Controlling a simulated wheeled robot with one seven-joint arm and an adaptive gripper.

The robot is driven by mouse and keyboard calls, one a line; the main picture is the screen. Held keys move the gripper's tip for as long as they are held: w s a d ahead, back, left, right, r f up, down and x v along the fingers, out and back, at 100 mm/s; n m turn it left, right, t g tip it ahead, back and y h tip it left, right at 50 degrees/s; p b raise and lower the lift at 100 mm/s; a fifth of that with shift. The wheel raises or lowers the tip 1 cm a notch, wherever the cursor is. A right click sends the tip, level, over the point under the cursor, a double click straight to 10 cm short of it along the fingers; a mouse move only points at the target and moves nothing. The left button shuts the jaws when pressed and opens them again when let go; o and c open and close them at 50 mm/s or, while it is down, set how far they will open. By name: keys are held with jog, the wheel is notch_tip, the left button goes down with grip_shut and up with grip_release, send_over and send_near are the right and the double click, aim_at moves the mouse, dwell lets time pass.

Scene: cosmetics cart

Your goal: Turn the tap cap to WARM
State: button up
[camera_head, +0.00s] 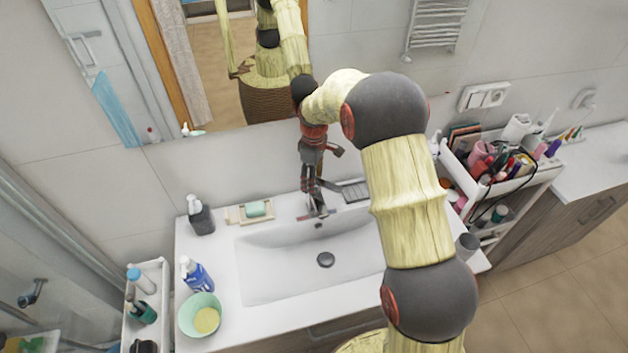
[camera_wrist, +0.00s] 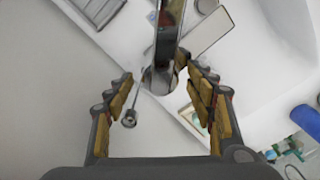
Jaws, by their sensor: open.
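The chrome tap (camera_head: 317,208) stands at the back edge of the white sink, in the middle, partly hidden by my gripper (camera_head: 320,184). In the wrist view the tap (camera_wrist: 161,80) is seen from above, and its long spout (camera_wrist: 168,35) runs to the top of the picture. A thin rod with a round end (camera_wrist: 129,119) shows beside the tap's base. My gripper (camera_wrist: 160,78) is open and pointed down over the tap, with one finger on each side. I see gaps between the fingers and the tap. No WARM mark is readable.
A soap dish with green soap (camera_head: 257,209) and a dark bottle (camera_head: 200,215) stand left of the tap. A blue bottle (camera_head: 196,274) and green bowl (camera_head: 201,314) are at the front left. The mirror (camera_head: 225,60) is close behind. A full cart (camera_head: 530,172) stands right.

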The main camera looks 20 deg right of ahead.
jog(key=shift+f, duration=0.2)
jog(key=shift+c, duration=0.7)
grip_shut()
